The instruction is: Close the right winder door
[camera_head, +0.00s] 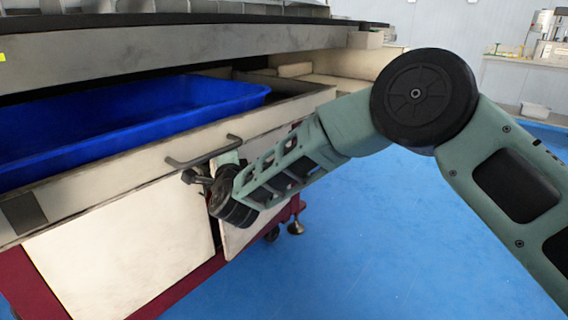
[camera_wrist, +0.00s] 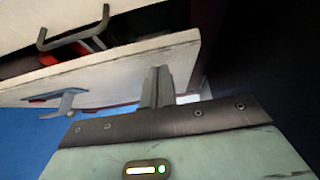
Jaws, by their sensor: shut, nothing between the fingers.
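The right winder door (camera_head: 235,240) is a white panel on the machine's lower front, partly hidden behind my arm in the head view. A dark gap shows along its left edge, so it stands ajar. In the wrist view a white panel (camera_wrist: 120,72), seen at a slant, appears to be this door; a grey hooked handle (camera_wrist: 67,103) is on it. My gripper (camera_wrist: 158,86) is shut and empty, its fingers at the panel's edge; I cannot tell whether they touch. In the head view my gripper (camera_head: 188,177) is small and partly hidden by my wrist, just below the dark bar handle.
The dark bar handle (camera_head: 203,152) sticks out above the doors. The closed-looking left door (camera_head: 125,255) is beside the gap. A blue bin (camera_head: 130,108) sits in the machine above. The blue floor (camera_head: 370,240) is clear at right. A levelling foot (camera_head: 296,227) stands under the frame.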

